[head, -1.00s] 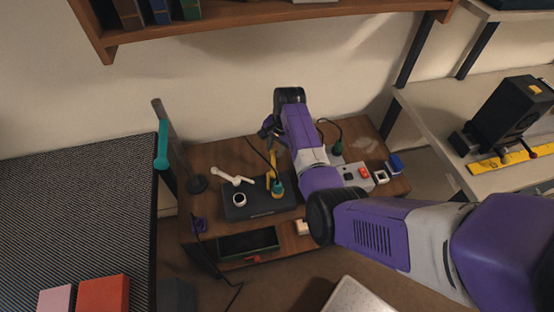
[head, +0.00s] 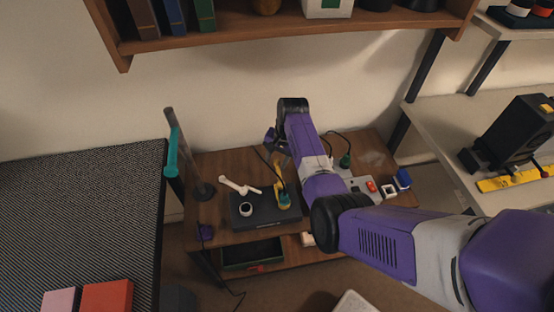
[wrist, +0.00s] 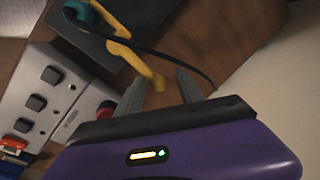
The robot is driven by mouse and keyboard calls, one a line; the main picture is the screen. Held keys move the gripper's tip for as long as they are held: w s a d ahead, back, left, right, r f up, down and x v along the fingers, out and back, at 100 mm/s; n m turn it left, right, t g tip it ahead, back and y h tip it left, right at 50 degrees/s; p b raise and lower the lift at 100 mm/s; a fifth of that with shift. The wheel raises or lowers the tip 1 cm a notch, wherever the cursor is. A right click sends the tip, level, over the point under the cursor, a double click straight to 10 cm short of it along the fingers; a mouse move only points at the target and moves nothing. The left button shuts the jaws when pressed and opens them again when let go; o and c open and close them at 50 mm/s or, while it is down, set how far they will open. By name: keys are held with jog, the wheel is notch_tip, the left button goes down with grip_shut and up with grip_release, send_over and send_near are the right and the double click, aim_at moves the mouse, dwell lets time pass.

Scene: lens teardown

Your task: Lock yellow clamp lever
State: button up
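The yellow clamp lever (head: 278,171) stands at the right part of a dark base plate (head: 243,222) on the small wooden table. Its lower end meets a teal and yellow part (head: 284,200). In the wrist view the yellow lever (wrist: 127,45) runs from the teal part (wrist: 75,13) down to a rounded end between my fingers. My gripper (wrist: 160,90) is open, with one grey finger on each side of that end. I cannot tell whether either finger touches it. In the head view my gripper (head: 275,146) is small and partly hidden by my arm, just beyond the lever.
A white lever-shaped piece (head: 238,187) and a white ring (head: 245,209) lie on or beside the plate. A grey switch box (wrist: 40,95) with a red button stands nearby. A black cable (wrist: 150,50) passes by the lever. A dark post (head: 185,150) rises at the table's left.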

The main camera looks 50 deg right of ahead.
jog(key=shift+d, duration=0.1)
jog(key=shift+r, duration=0.3)
notch_tip(320, 180, up, 7)
jog(key=s, duration=0.1)
jog(key=shift+s+d, duration=0.2)
jog(key=shift+s, duration=0.05)
dwell(0.3)
